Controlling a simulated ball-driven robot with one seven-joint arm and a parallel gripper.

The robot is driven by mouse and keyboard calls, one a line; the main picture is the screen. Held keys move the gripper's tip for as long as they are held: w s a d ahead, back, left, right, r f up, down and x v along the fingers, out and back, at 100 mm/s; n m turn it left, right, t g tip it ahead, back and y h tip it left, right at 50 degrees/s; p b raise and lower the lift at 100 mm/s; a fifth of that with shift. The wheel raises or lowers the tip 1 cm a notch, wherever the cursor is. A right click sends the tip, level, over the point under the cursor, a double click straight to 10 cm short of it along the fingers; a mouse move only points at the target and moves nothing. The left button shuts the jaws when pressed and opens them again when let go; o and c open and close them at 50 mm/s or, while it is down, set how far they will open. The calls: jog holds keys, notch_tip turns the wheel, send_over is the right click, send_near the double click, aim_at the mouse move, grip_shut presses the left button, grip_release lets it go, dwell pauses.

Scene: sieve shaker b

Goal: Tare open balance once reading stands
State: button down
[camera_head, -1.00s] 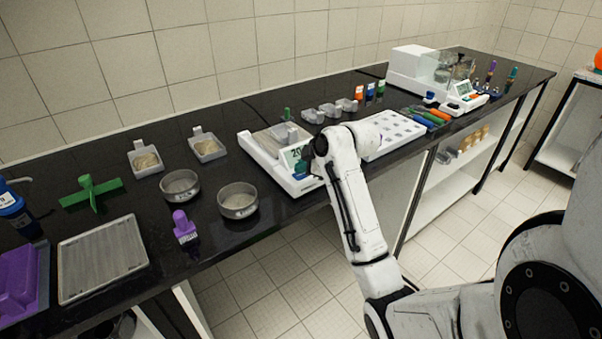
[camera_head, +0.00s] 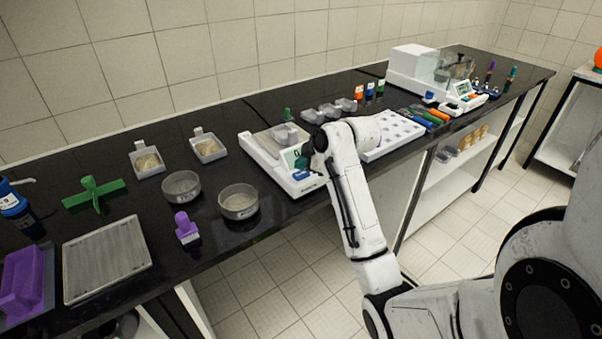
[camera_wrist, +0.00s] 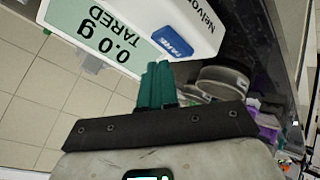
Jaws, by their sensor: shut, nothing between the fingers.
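In the wrist view the display (camera_wrist: 98,35) appears upside down and reads 0.0 g, TARED. The blue TARE button (camera_wrist: 173,41) sits beside the display. My gripper (camera_wrist: 157,68) has its teal fingers shut and empty, with the tips close to the button. I cannot tell whether they touch it.
Two round sieves (camera_head: 239,203) (camera_head: 181,188) and a purple-handled brush (camera_head: 186,229) stand left of the balance. A white tray with compartments (camera_head: 393,137) is to its right. An enclosed balance (camera_head: 413,62) stands at the far end.

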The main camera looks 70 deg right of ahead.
aim_at(303, 175)
jog(key=shift+r+p, duration=2.25)
jog(key=shift+r, duration=0.35)
jog(key=shift+f, duration=0.1)
jog(key=a+f, duration=0.2)
jog(key=a, duration=0.1)
jog(key=w+a+f+y, duration=0.1)
jog(key=a+f, duration=0.1)
jog(key=a, duration=0.2)
jog(key=w+a+f+m+g+y, duration=0.1)
jog(key=a+f, duration=0.1)
jog(key=a, duration=0.2)
jog(key=shift+f, duration=0.3)
jog(key=s+a+f+m+g+y, duration=0.15)
jog(key=s+a+f, duration=0.35)
jog(key=a, duration=0.5)
jog(key=s+a+f+m+g, duration=0.25)
jog(key=s+a+f, duration=0.3)
jog(key=a, duration=0.55)
jog(key=s+a+f+g, duration=0.2)
jog(key=s, duration=0.6)
jog(key=shift+a+m+g, duration=0.3)
jog(key=shift+a+m, duration=0.05)
jog(key=shift+m, duration=0.05)
